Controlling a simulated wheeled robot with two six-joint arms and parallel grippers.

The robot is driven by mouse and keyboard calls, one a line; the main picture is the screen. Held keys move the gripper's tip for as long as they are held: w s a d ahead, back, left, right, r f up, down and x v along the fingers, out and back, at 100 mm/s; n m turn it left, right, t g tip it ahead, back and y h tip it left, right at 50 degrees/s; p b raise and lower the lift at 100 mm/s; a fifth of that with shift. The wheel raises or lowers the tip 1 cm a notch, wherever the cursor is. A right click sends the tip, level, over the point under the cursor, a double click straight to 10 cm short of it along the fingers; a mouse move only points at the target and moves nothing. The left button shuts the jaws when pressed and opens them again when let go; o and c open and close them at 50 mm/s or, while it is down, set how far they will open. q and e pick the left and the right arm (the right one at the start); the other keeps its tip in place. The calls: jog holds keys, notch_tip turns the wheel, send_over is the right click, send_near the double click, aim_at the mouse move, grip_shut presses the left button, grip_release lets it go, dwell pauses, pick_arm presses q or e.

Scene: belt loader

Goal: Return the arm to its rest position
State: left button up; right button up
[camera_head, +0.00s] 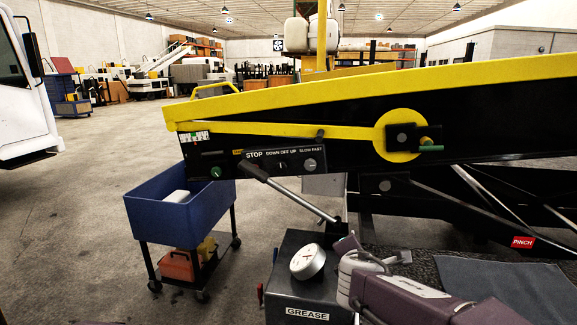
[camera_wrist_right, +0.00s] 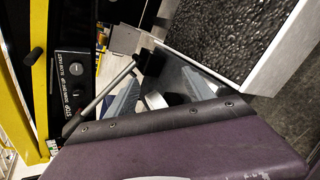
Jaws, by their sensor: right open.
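My right arm (camera_head: 415,297), purple and light grey, comes in from the lower right in the head view, with its wrist low beside the dark GREASE box. In the right wrist view my right gripper (camera_wrist_right: 162,78) has its two ribbed grey fingers spread apart, with nothing held between them. A round pale metal part shows behind the fingers, partly hidden by my wrist. My left gripper and arm are not in view.
The belt loader (camera_head: 290,105), yellow and black, spans the front, with a control panel (camera_head: 287,161) and a slanted lever (camera_head: 300,198). The GREASE box (camera_head: 296,289) carries a round white gauge (camera_head: 308,262). A blue cart (camera_head: 165,216) stands left on open floor.

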jog(key=s+d+f+m+g, duration=0.3)
jog(key=s+d+f+m, duration=0.15)
jog(key=f, duration=0.25)
jog(key=s+d+f+m+g, duration=0.3)
jog(key=s+f+m, duration=0.15)
jog(key=f, duration=0.35)
jog(key=s+a+f+m+g+y, duration=0.2)
jog(key=s+f+m, duration=0.2)
jog(key=s+m, duration=0.2)
jog(key=s+a+f+m+g+y, duration=0.1)
jog(key=s+a+f+m+g, duration=0.2)
jog(key=s+f+m, duration=0.3)
notch_tip(320, 180, up, 17)
jog(key=m+p, duration=0.1)
jog(key=p, duration=1.4)
jog(key=shift+s+a+m+t, duration=0.2)
jog(key=shift+s+m+t, duration=0.1)
jog(key=shift+s, duration=0.05)
jog(key=shift+w+f, duration=0.1)
jog(key=shift+f, duration=0.05)
